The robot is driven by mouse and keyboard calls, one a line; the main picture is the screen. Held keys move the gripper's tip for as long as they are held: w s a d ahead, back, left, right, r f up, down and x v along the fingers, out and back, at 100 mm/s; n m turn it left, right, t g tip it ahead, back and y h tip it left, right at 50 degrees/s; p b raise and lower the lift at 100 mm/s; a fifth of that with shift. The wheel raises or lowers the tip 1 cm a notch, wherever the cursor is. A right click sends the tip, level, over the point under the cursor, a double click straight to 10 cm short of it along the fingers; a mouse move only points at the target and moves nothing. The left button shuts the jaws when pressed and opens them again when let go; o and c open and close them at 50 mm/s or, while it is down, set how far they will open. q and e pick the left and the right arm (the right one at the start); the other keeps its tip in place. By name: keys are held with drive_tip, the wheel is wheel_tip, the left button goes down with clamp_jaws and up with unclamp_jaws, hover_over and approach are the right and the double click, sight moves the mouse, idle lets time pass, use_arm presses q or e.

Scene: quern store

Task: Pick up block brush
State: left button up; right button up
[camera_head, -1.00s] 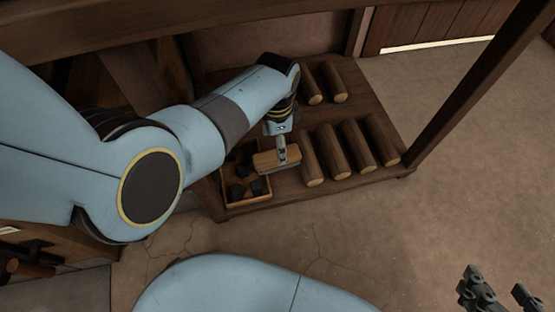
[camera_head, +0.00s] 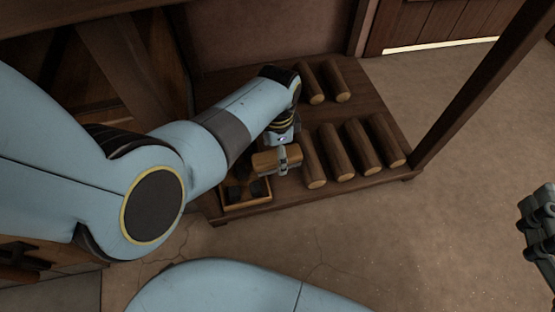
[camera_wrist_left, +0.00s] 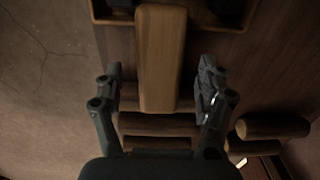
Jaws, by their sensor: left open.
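The block brush (camera_head: 268,165) is a light brown wooden block on the low wooden shelf, beside the small crate of dark lumps. In the left wrist view the brush (camera_wrist_left: 161,62) runs lengthwise between my left fingers, with a gap on each side. My left gripper (camera_head: 283,160) is open at the brush's right part; it also shows in the left wrist view (camera_wrist_left: 157,78). The brush's underside is hidden. My right gripper (camera_head: 539,222) is at the right edge, partly cut off, far from the brush.
The crate (camera_head: 246,208) stands at the shelf's front left. Several wooden logs (camera_head: 337,155) lie right of the brush, close to my left gripper, with two more behind. A dark post (camera_head: 480,85) rises at the shelf's right. The floor (camera_head: 420,235) in front is clear.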

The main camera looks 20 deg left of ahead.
use_arm(q)
drive_tip(key=shift+f+b, duration=0.45)
drive_tip(key=shift+f, duration=0.25)
drive_tip(key=c, duration=1.4)
use_arm(e)
wheel_tip(320, 180, up, 7)
drive_tip(key=w+t+y, duration=0.1)
drive_tip(key=w+t, duration=0.1)
drive_tip(key=t, duration=0.1)
drive_tip(key=shift+w+a+n, duration=0.25)
drive_tip(key=shift+a+n, duration=0.15)
use_arm(q)
drive_tip(key=shift+r, duration=0.1)
use_arm(e)
drive_tip(key=shift+f, duration=0.1)
